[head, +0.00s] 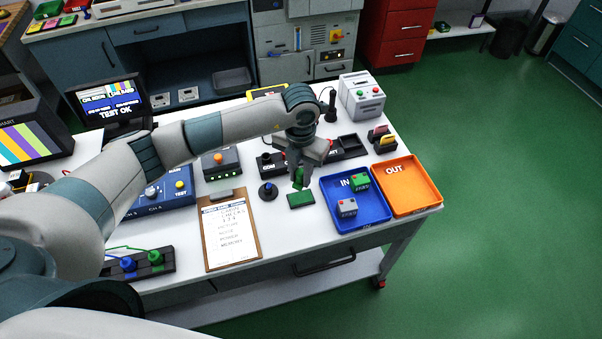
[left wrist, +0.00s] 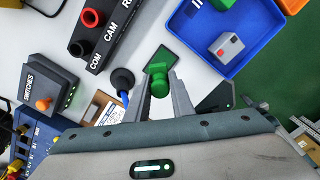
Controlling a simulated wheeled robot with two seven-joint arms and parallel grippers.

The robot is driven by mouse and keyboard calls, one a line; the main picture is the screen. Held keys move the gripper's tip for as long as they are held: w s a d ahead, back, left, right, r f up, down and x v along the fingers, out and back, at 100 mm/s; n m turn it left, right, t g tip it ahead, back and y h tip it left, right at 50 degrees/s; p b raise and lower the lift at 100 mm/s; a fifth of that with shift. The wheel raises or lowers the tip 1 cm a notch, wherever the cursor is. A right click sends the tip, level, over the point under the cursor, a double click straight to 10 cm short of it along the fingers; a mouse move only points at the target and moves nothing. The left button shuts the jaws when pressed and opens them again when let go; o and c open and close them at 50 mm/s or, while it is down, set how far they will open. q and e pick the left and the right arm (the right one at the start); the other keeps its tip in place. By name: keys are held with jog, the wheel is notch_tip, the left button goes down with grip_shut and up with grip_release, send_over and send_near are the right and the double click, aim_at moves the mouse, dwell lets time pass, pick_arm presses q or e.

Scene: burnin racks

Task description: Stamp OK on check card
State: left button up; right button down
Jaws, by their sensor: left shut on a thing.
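My left gripper (head: 299,182) is shut on a green stamp (head: 299,176). In the left wrist view the stamp's round green knob (left wrist: 159,84) sits between the two fingers. A flat dark green pad (head: 301,200) lies just below the stamp; I cannot tell whether they touch. The check card (head: 227,230) is on a brown clipboard (head: 212,264), left of the gripper, with printed lines. My right gripper is not in view.
A blue IN tray (head: 366,218) holding small grey and green boxes is right of the pad. An orange OUT tray (head: 414,189) adjoins it, empty. A switch box (head: 221,163) and black socket strip (head: 340,151) stand behind. The monitor (head: 110,104) reads TEST OK.

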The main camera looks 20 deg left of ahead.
pick_arm(q)
jog(key=b, duration=0.3)
send_over(301, 198)
jog(key=shift+w+f, duration=0.1)
jog(key=shift+f, duration=2.85)
jog(key=shift+f+b, duration=0.4)
jog(key=shift+f, duration=0.1)
jog(key=shift+f, duration=0.1)
dwell(0.8)
jog(key=shift+r, duration=0.8)
jog(key=shift+r+p, duration=1.65)
jog(key=shift+r, duration=1.15)
